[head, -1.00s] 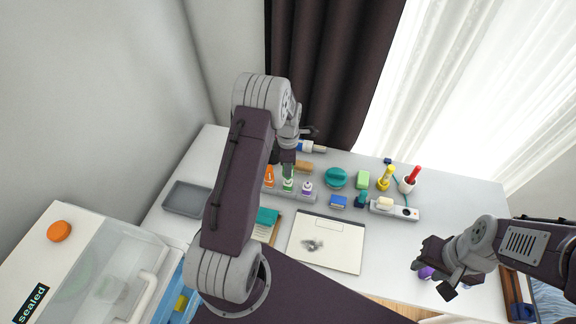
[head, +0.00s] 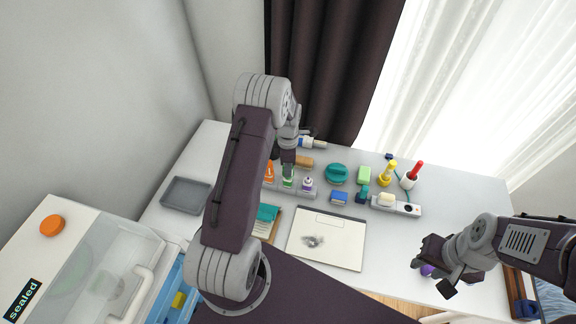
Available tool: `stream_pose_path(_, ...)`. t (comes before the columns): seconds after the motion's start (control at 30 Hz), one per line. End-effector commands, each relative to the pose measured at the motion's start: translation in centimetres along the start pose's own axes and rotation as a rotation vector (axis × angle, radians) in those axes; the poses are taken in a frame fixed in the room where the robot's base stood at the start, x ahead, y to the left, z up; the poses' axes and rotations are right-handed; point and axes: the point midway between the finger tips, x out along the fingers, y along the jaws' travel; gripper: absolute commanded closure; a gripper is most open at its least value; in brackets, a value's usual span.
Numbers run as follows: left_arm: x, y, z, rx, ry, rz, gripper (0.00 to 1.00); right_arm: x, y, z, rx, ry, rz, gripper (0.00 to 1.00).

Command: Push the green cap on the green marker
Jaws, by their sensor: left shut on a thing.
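The green marker (head: 288,184) stands upright in a grey rack (head: 312,193), between an orange one (head: 269,172) and a white-and-purple one (head: 308,185). My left gripper (head: 288,169) points down right over the green marker, with its tips at the marker's top. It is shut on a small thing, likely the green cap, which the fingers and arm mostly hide. I cannot tell whether cap and marker touch. My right gripper (head: 438,275) hangs at the table's right front, its fingers apart, near a purple thing (head: 427,270).
Behind the rack lie a brown block (head: 303,162) and a teal round thing (head: 336,173). A power strip (head: 397,207) and red and yellow tools stand to the right.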

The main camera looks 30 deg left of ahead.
Motion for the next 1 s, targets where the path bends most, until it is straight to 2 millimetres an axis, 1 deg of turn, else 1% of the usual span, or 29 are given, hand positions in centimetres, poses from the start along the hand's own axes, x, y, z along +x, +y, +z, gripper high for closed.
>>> stream_pose_path(0.3,1.06,-0.01,0.00,0.000,0.000,-0.001,1.00,0.73,0.01,0.08,0.000,0.000,0.000,0.64)
stream_pose_path(0.5,1.16,-0.03,-0.01,0.000,0.000,-0.001,1.00,0.75,0.01,0.08,0.000,0.000,0.000,0.64)
stream_pose_path(0.53,1.18,-0.03,-0.01,0.000,0.000,-0.001,0.66,0.75,0.01,0.08,0.000,0.000,0.000,0.64)
stream_pose_path(0.57,1.16,-0.03,-0.01,0.000,0.000,-0.001,0.58,0.72,0.01,0.07,0.000,0.000,0.000,0.64)
stream_pose_path(0.6,1.15,-0.04,-0.01,0.000,0.000,-0.001,0.47,0.72,0.01,0.07,0.000,0.000,0.000,0.64)
stream_pose_path(0.63,1.15,-0.03,-0.01,0.000,0.000,-0.001,0.44,0.72,0.01,0.07,0.000,0.000,0.000,0.64)
stream_pose_path(0.87,1.13,-0.03,0.00,0.000,0.000,-0.001,0.44,0.72,0.01,0.07,0.000,0.000,0.000,0.64)
stream_pose_path(0.9,1.13,-0.03,0.00,0.000,0.000,-0.001,0.32,0.72,0.01,0.08,0.000,0.000,0.000,0.64)
stream_pose_path(0.97,1.13,-0.02,0.00,0.000,0.000,-0.001,0.16,0.72,0.01,0.08,0.000,0.000,0.000,0.64)
stream_pose_path(1.0,1.12,-0.02,-0.01,0.000,0.000,-0.001,0.16,0.72,0.01,0.08,0.000,0.000,0.000,0.64)
